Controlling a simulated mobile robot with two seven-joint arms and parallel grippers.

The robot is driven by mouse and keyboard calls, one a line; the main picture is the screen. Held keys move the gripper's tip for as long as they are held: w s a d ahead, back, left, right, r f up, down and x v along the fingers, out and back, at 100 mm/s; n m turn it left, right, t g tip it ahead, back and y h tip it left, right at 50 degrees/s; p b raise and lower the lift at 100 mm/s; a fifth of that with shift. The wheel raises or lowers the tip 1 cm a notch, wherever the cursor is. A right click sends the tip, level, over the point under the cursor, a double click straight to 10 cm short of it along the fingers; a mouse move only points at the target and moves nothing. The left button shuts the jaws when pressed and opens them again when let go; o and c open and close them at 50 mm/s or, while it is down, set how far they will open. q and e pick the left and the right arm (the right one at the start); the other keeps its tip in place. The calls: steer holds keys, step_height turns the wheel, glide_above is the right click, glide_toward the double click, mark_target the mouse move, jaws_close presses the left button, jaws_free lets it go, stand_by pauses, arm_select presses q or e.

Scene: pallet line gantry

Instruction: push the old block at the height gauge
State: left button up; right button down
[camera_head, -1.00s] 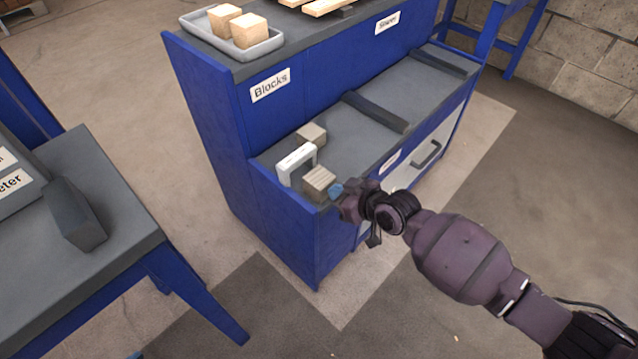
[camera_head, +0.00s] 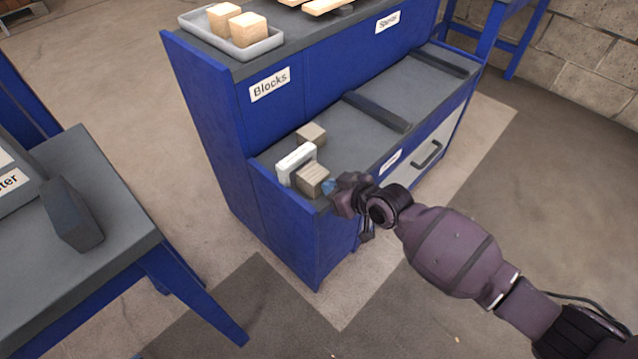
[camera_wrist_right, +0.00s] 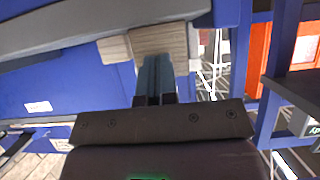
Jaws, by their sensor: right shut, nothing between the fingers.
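A weathered grey-brown wooden block (camera_head: 313,180) sits on the grey lower shelf, right in front of the white arch-shaped height gauge (camera_head: 297,162). A second greyish block (camera_head: 311,134) sits behind the gauge. My right gripper (camera_head: 331,188) is shut and empty, its blue fingertips at the front block's right side. In the wrist view the shut fingers (camera_wrist_right: 155,72) overlap the lower edge of a wooden block (camera_wrist_right: 165,41) and seem to touch it; another block face (camera_wrist_right: 115,48) shows beside it. The gauge's opening is mostly hidden by the front block. My left gripper is not in view.
A dark bar (camera_head: 377,110) lies across the lower shelf to the right. The upper shelf, labelled Blocks, carries a grey tray (camera_head: 262,49) with two pale blocks. A grey table (camera_head: 120,225) with a dark block (camera_head: 70,215) stands at left.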

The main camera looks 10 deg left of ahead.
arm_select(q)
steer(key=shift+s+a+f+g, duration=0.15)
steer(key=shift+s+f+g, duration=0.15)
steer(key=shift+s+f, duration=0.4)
arm_select(e)
steer(key=shift+w+a+f, duration=0.25)
steer(key=shift+a+f, duration=0.15)
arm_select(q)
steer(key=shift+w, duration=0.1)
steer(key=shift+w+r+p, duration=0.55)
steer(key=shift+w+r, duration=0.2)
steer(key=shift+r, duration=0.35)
arm_select(e)
steer(key=s+d, duration=0.2)
steer(key=d, duration=0.1)
steer(key=s+d, duration=0.1)
steer(key=shift+s+d+r, duration=0.25)
steer(key=shift+d, duration=0.15)
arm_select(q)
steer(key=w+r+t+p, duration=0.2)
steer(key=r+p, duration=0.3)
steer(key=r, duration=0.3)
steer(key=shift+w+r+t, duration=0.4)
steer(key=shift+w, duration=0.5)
arm_select(e)
steer(key=s+d+r, duration=0.2)
steer(key=d+r, duration=0.1)
steer(key=r, duration=0.7)
steer(key=shift+s+d, duration=0.15)
